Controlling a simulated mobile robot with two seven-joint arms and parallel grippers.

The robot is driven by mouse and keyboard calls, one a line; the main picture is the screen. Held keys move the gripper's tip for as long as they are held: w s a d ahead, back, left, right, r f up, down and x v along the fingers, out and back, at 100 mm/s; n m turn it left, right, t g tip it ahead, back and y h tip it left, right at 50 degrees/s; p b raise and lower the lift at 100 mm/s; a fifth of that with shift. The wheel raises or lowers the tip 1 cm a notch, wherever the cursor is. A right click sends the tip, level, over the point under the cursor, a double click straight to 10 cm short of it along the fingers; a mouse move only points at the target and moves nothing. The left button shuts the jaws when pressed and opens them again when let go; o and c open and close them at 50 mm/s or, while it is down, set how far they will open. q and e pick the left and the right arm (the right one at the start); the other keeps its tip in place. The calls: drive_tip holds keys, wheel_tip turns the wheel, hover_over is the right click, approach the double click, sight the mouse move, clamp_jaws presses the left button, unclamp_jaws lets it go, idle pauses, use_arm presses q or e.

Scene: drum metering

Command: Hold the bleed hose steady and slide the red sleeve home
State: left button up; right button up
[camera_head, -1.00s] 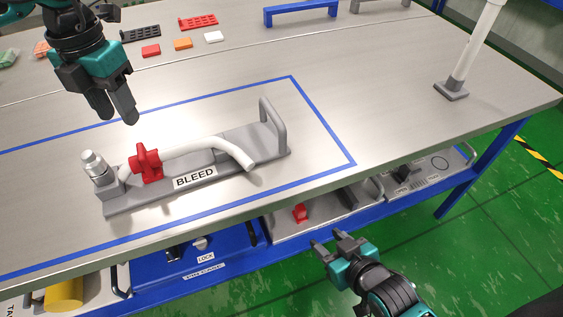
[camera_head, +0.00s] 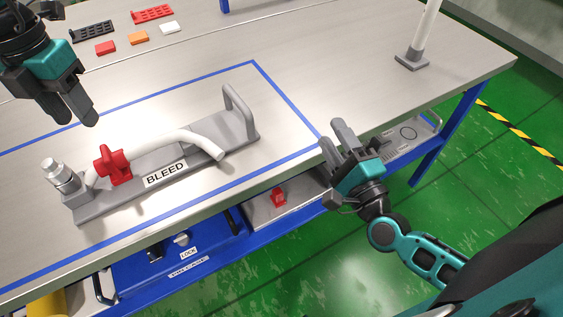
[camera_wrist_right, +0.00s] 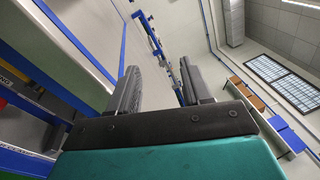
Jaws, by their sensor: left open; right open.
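The white bleed hose (camera_head: 197,139) lies along the grey base plate (camera_head: 95,209) labelled BLEED, its free end bending past the plate's front edge. The red sleeve (camera_head: 114,165) sits around the hose, a little right of the metal fitting (camera_head: 60,174) at the plate's left end. A gap of white hose shows between sleeve and fitting. My left gripper (camera_head: 78,113) is open and empty above the table, behind the sleeve and fitting. My right gripper (camera_head: 333,142) is open and empty by the table's front edge, right of the plate; its fingers also show in the right wrist view (camera_wrist_right: 160,90).
A grey handle (camera_head: 238,108) rises at the plate's right end. A white post (camera_head: 420,35) stands at the table's right. Small coloured blocks (camera_head: 138,38) lie at the back. Below the table edge are a blue LOCK box (camera_head: 200,258) and a tray with a red part (camera_head: 279,197).

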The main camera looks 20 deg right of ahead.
sight(252, 128)
drive_tip(key=a+f+m+g+y, duration=0.1)
drive_tip(key=a+m+g+y, duration=0.1)
drive_tip(key=a+m, duration=1)
drive_tip(key=shift+m+y, duration=0.4)
drive_tip(key=shift+m, duration=0.2)
drive_tip(key=w, duration=0.4)
drive_tip(key=w+a, duration=0.1)
drive_tip(key=w, duration=0.7)
drive_tip(key=shift+a, duration=0.3)
clamp_jaws()
